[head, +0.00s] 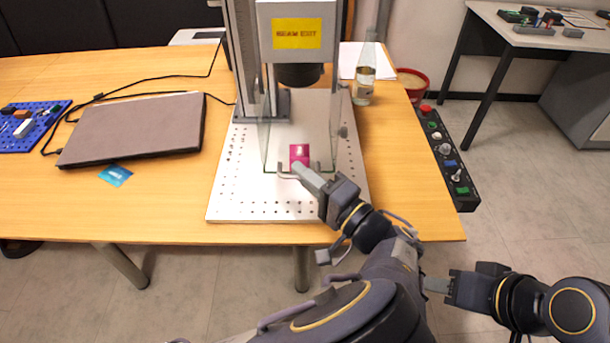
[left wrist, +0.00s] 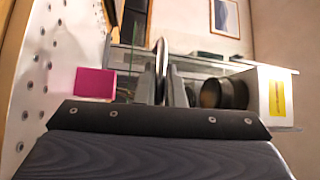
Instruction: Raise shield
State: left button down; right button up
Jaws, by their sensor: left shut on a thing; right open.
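The clear shield (head: 281,138) hangs around the work area under the laser head, its lower edge down near the perforated metal base plate (head: 232,190). A bar handle (head: 286,176) runs along its lower front edge. My left gripper (head: 300,170) is at the middle of this handle and shut on it. In the left wrist view the handle (left wrist: 161,60) stands between the fingers of my left gripper (left wrist: 160,85). A magenta plate (head: 299,153) lies behind the shield, also seen in the left wrist view (left wrist: 95,82). My right gripper (head: 437,285) is open, off the table's front edge at lower right.
The laser head (head: 297,35) with its yellow label is above the shield. A control box (head: 448,155) is along the table's right edge. A closed laptop (head: 135,128) lies left.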

aim_at(306, 115)
pick_arm(q)
notch_tip(306, 115, up, 15)
jog(key=p, duration=0.8)
jog(key=shift+f+p, duration=0.2)
jog(key=shift+p, duration=0.2)
pick_arm(e)
notch_tip(306, 115, up, 10)
jog(key=shift+f, duration=0.15)
pick_arm(q)
jog(key=c, duration=1.5)
grip_release()
jog(key=shift+c, duration=0.2)
jog(key=shift+d+f, duration=0.1)
